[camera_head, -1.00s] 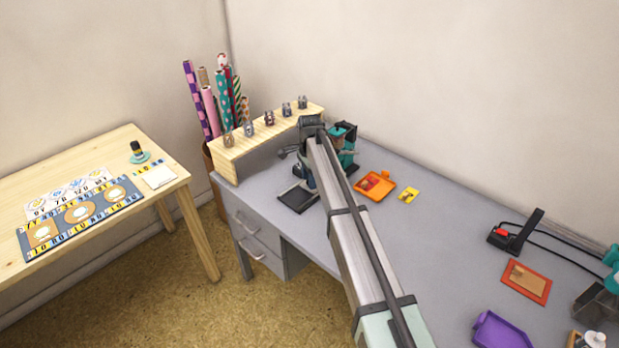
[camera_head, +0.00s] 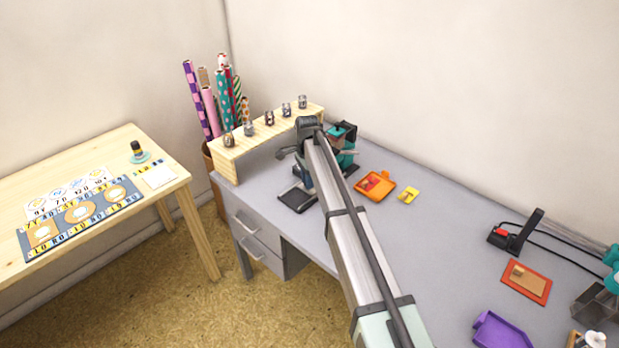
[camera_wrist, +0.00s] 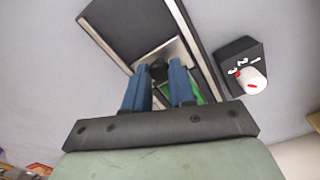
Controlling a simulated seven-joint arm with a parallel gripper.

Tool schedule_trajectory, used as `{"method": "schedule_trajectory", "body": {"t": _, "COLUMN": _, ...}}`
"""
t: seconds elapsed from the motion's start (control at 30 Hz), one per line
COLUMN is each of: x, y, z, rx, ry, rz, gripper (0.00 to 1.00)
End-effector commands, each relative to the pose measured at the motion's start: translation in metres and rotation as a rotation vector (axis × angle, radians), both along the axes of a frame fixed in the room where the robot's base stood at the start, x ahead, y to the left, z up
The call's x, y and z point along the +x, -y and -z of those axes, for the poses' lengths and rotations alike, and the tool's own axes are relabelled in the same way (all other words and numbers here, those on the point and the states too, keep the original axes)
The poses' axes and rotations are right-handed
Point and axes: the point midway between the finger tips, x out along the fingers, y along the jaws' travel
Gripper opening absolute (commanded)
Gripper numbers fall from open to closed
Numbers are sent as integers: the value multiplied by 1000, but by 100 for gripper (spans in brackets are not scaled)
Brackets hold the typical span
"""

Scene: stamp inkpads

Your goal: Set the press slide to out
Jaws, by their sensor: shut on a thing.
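The teal press (camera_head: 349,158) stands at the back of the grey desk, partly hidden behind my arm. Its dark slide plate (camera_head: 297,201) shows at the left of my arm, near the desk's left end. In the wrist view the slide (camera_wrist: 125,27) is a dark, light-edged rail with a metal plate (camera_wrist: 178,50) and a small dark knob (camera_wrist: 158,70). My gripper (camera_wrist: 159,76) has its two blue fingers shut on the knob, one on each side. In the head view my arm mostly hides the gripper and the knob.
A wooden shelf (camera_head: 263,143) with several small stamps stands behind left. A black block with a white dial (camera_wrist: 253,79) is close right of the fingers in the wrist view. An orange tray (camera_head: 374,187) and yellow card (camera_head: 409,195) lie right; the desk middle is clear.

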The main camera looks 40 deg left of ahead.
Motion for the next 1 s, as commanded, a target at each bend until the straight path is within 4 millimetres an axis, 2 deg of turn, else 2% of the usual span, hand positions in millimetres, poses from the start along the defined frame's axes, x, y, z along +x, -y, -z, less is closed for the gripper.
{"method": "schedule_trajectory", "body": {"t": 0.3, "x": -72, "y": 1, "z": 0, "rx": 1, "ry": 0, "rz": -3, "gripper": 0}}
{"method": "schedule_trajectory", "body": {"t": 0.4, "x": -80, "y": 1, "z": 0, "rx": 1, "ry": -1, "rz": -1, "gripper": 0}}
{"method": "schedule_trajectory", "body": {"t": 0.67, "x": -81, "y": 0, "z": 0, "rx": 0, "ry": -4, "rz": -2, "gripper": 0}}
{"method": "schedule_trajectory", "body": {"t": 0.7, "x": -82, "y": 0, "z": 0, "rx": 0, "ry": -4, "rz": -2, "gripper": 28}}
{"method": "schedule_trajectory", "body": {"t": 0.93, "x": -80, "y": 0, "z": 0, "rx": 0, "ry": -2, "rz": -1, "gripper": 50}}
{"method": "schedule_trajectory", "body": {"t": 1.0, "x": -80, "y": 0, "z": 0, "rx": 1, "ry": -2, "rz": -1, "gripper": 50}}
